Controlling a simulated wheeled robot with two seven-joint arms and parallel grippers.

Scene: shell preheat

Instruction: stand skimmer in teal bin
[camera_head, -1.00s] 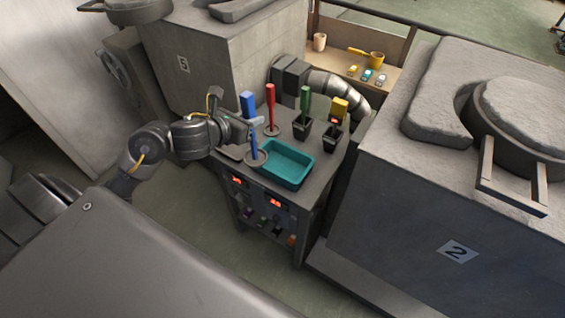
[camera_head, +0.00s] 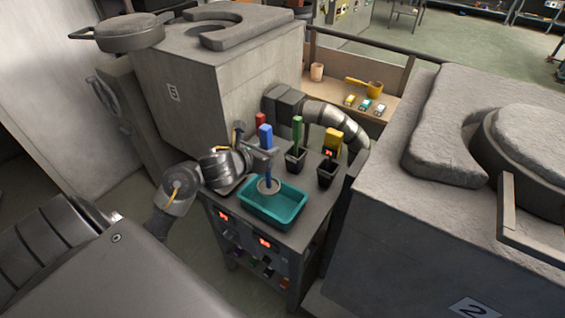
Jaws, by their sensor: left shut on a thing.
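The blue-handled skimmer (camera_head: 265,136) is upright, with its round grey disc (camera_head: 268,187) at the bottom. My left gripper (camera_head: 267,153) is shut on its handle. The disc shows over the far left part of the teal bin (camera_head: 273,213), at about rim height or inside it; I cannot tell whether it touches the bin floor. The bin is an open rectangular tray on the grey cart top. My right gripper is not in view.
A red-handled tool (camera_head: 260,119) stands behind the skimmer, mostly hidden. A green tool (camera_head: 297,132) and a yellow tool (camera_head: 333,140) stand in black cups right of the bin. Large grey blocks flank the cart.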

